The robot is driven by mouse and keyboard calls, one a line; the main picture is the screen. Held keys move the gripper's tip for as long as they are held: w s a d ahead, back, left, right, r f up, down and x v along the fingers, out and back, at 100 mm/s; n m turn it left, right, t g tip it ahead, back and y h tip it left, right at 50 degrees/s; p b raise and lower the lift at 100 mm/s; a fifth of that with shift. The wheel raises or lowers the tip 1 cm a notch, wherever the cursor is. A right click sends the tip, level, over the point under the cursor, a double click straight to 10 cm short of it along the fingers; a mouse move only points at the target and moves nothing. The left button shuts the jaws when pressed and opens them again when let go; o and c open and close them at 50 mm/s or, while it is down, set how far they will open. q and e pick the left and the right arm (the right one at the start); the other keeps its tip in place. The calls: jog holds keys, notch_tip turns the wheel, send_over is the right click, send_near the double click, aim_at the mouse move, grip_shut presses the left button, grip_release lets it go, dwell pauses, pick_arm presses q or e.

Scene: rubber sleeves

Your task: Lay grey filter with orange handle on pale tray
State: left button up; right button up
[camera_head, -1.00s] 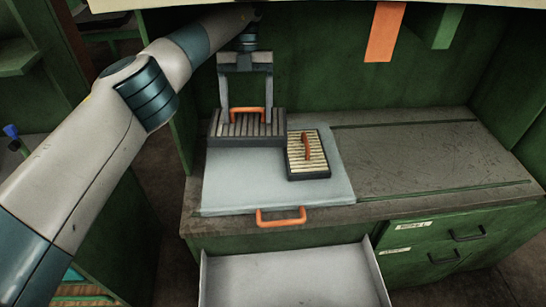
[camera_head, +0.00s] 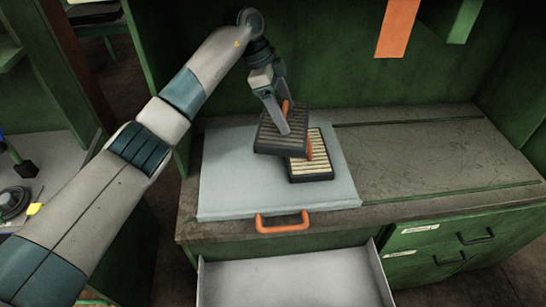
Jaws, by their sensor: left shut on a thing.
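The grey filter (camera_head: 274,138) has dark slats and an orange handle (camera_head: 286,107). My left gripper (camera_head: 284,117) is shut on its handle and holds the filter tilted above the pale tray (camera_head: 231,182). The held filter partly covers a second filter (camera_head: 311,168) with cream slats, a dark frame and an orange handle, which lies on the tray. I cannot tell whether the two filters touch. My right gripper is not in view.
An open drawer (camera_head: 290,281) sticks out below. The worktop (camera_head: 425,160) at the right is clear. Orange (camera_head: 397,28) and green (camera_head: 465,22) strips hang at the back.

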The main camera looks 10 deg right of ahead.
aim_at(251, 161)
pick_arm(q)
jog(key=d+n, duration=0.1)
jog(key=d+f+n+t, duration=0.1)
jog(key=shift+w+f+n, duration=0.1)
jog(key=shift+n, duration=0.3)
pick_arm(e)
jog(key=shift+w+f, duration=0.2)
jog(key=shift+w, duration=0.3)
